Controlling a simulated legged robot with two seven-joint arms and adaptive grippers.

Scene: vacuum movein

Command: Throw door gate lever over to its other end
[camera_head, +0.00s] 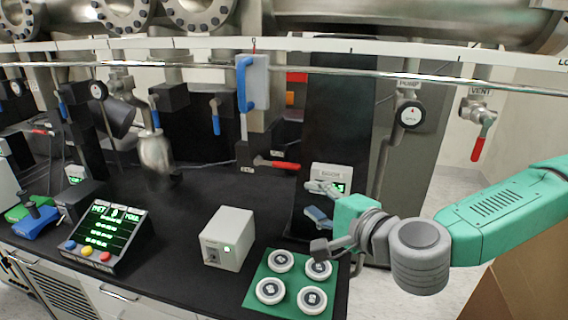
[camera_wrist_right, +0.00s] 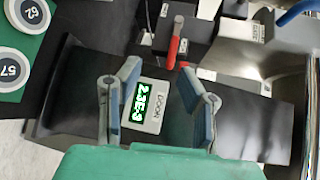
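A red-handled lever (camera_head: 275,164) lies roughly level at the back of the black bench, beside the dark DOOR column; its label is too small to read, so I cannot confirm it is the door gate lever. The red handle also shows in the right wrist view (camera_wrist_right: 174,45), beyond the fingertips and apart from them. My right gripper (camera_head: 320,201) is open and empty in front of the DOOR readout; in the right wrist view its two blue-grey fingers (camera_wrist_right: 158,100) stand either side of that readout (camera_wrist_right: 145,107). My left gripper is not in view.
A green mat (camera_head: 261,275) with several round numbered discs lies below my right gripper. A grey box (camera_head: 228,238) and a screen console (camera_head: 103,236) stand on the bench. A metal rail (camera_head: 330,71) crosses above, carrying a blue-handled block (camera_head: 258,82). A red VENT handle (camera_head: 478,149) hangs right.

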